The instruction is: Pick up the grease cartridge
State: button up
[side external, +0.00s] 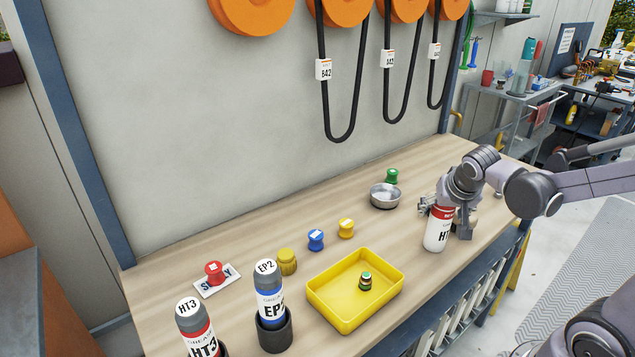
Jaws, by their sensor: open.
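A white grease cartridge (437,234) with a red band and black "HT" lettering stands upright on the wooden bench at the right. My gripper (446,212) is open at the upper part of this cartridge. I cannot tell whether the fingers touch it, as the cartridge and the gripper partly hide each other. Two more cartridges stand at the front left: one marked HT3 (198,328) with a red band, and one marked EP2 (269,293) with a blue band, set in a dark round holder (275,335).
A yellow tray (326,314) holds a small green-topped item (366,281). Behind it are yellow (346,228), blue (316,240) and mustard (287,262) knobs. A red knob (214,271) sits on a label plate. A metal bowl (385,197) and green knob (392,176) are farther back.

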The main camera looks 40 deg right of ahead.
jog(key=shift+w+d+f, duration=0.1)
jog(key=shift+d+f, duration=0.05)
jog(key=shift+f, duration=0.15)
grip_shut()
jog(key=shift+r, duration=0.15)
